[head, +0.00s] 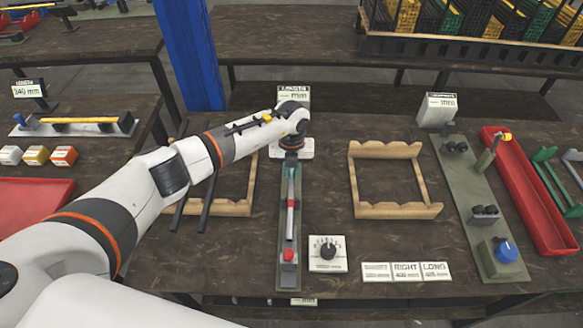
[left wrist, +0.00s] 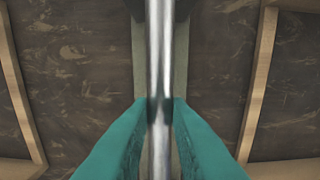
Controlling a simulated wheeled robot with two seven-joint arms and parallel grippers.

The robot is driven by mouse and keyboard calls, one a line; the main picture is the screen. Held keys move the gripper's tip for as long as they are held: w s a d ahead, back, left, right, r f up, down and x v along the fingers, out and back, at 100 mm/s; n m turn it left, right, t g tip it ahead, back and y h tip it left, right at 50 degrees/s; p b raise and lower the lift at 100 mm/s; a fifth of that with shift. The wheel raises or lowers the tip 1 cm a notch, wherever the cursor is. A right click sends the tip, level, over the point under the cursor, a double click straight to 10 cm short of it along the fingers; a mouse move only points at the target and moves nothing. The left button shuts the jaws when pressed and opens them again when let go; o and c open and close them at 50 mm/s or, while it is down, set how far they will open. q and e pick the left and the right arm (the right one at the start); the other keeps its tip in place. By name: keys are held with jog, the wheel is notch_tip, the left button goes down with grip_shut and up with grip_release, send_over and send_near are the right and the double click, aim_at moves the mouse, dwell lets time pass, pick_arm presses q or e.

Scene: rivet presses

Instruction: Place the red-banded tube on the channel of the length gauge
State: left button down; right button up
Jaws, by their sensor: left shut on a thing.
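My left gripper (head: 291,158) is over the far part of the length gauge (head: 289,275), seen mostly from behind the wrist. In the left wrist view its teal fingers (left wrist: 160,108) are shut on a silver tube (left wrist: 160,55). In the head view the red-banded tube (head: 290,222) lines up with the long grey-green channel of the gauge, its red band around the middle. In the wrist view the channel (left wrist: 180,70) runs straight beneath the tube. I cannot tell whether the tube touches it. A red block (head: 288,254) sits at the gauge's near end. The gauge's display (head: 294,94) shows dashes.
A wooden rack (head: 235,208) with dark rods stands left of the gauge, an empty one (head: 394,212) right. A dial box (head: 327,253) and label cards (head: 406,272) lie near the front. A green press fixture (head: 470,190) and red tray (head: 530,200) are farther right.

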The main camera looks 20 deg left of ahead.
aim_at(292, 172)
pick_arm(q)
jog(key=c, duration=1.3)
grip_release()
jog(key=shift+c, duration=0.2)
jog(key=shift+r, duration=0.1)
notch_tip(292, 172, up, 12)
jog(key=b, duration=0.1)
jog(key=shift+b, duration=0.3)
